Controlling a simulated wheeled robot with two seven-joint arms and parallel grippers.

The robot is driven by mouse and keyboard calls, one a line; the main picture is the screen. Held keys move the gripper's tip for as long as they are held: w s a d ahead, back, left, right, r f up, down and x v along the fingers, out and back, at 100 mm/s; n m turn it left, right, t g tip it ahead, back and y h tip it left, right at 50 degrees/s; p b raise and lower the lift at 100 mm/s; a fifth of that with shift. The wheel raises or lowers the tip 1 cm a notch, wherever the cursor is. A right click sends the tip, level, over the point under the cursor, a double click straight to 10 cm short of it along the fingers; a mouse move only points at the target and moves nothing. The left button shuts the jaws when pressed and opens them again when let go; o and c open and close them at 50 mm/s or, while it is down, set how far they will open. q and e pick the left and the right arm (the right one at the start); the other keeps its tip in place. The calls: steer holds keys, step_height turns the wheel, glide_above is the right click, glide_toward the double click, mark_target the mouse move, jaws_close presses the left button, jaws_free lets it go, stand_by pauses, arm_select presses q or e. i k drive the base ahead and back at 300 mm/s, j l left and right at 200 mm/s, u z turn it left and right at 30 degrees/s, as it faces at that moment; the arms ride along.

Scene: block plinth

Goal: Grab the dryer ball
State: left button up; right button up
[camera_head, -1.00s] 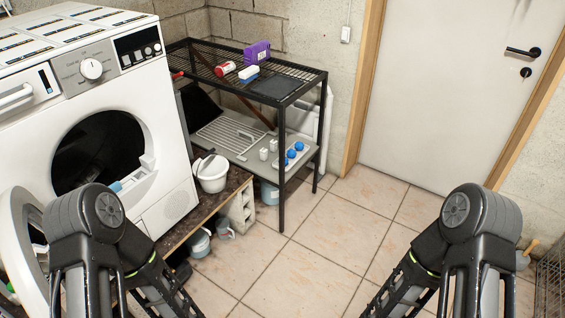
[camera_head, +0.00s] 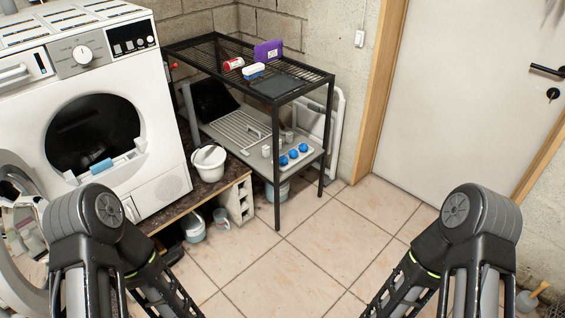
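Three small blue balls (camera_head: 293,154), which look like dryer balls, sit in a row on a light tray or board on the lower level of the black metal rack (camera_head: 321,130). They are too small to make out in detail. Both of my arms show at the bottom of the head view, one at the left and one at the right. Their grippers are below the picture's edge, so I cannot see the fingers. The visible parts of both arms are well short of the balls.
A white dryer (camera_head: 165,190) with its round door open stands at the left. A white bucket (camera_head: 209,172) is on a low wooden bench beside the rack. The rack's top holds a purple box (camera_head: 268,52) and a dark flat item. Tiled floor (camera_head: 325,240) in front is clear.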

mark_target(284, 160)
steer(key=i+l+u, duration=0.1)
steer(key=i+l, duration=0.3)
steer(key=i+l+u, duration=0.1)
steer(key=i+l, duration=0.3)
steer(key=i+l+u, duration=0.1)
steer(key=i+l, duration=0.3)
steer(key=i+l+u, duration=0.15)
steer(key=i+l, duration=0.2)
steer(key=l, duration=0.15)
steer(key=i+l+u, duration=0.1)
steer(key=i+l, duration=0.25)
steer(key=l, duration=0.15)
steer(key=i+l+u, duration=0.1)
steer(key=i+l, duration=0.25)
steer(key=l, duration=0.2)
steer(key=i+l+u, duration=0.1)
steer(key=i+l, duration=0.2)
steer(key=l, duration=0.25)
steer(key=i+l+u, duration=0.1)
steer(key=i+l, duration=0.2)
steer(key=l, duration=0.3)
